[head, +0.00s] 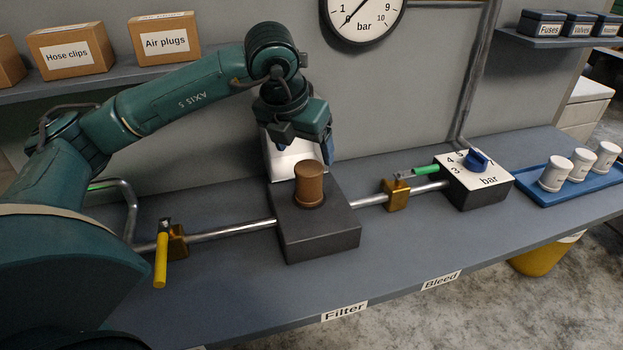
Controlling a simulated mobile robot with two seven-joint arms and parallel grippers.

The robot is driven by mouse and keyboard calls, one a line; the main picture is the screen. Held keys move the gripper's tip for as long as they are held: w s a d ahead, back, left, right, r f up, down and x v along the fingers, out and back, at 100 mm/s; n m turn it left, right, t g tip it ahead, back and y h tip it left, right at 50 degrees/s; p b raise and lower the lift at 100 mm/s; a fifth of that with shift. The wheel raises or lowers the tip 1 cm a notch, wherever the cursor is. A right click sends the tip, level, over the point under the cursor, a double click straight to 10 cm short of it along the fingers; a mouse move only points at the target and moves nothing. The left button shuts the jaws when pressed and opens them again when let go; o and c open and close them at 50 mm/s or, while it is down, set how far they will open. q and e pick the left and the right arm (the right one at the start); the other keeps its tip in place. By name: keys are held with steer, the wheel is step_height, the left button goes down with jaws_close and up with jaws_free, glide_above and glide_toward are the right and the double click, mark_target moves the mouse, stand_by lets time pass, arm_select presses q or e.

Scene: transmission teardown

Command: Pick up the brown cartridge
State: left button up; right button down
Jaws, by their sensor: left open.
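The brown cartridge (309,185) stands upright on top of the dark grey filter block (318,240), in the middle of the bench. Its lower end meets the block's top; whether part of it sits inside cannot be told. My left gripper (294,143) hangs pointing down above and slightly behind the cartridge, apart from it. It is open, with nothing seen between its fingers. My right gripper is not in view.
Pipes join the block to a yellow-handled valve (161,258) at left and a green-handled valve (418,172) at right. A bar regulator box (480,197) and blue tray (583,187) with white cartridges stand further right. A white object (285,163) is behind the gripper.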

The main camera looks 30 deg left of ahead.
mark_target(309, 167)
arm_select(q)
steer(key=p+x, duration=0.1)
steer(key=x, duration=0.7)
steer(key=shift+f, duration=0.4)
steer(key=shift+c, duration=0.5)
steer(key=shift+r, duration=0.1)
steer(key=c, duration=1)
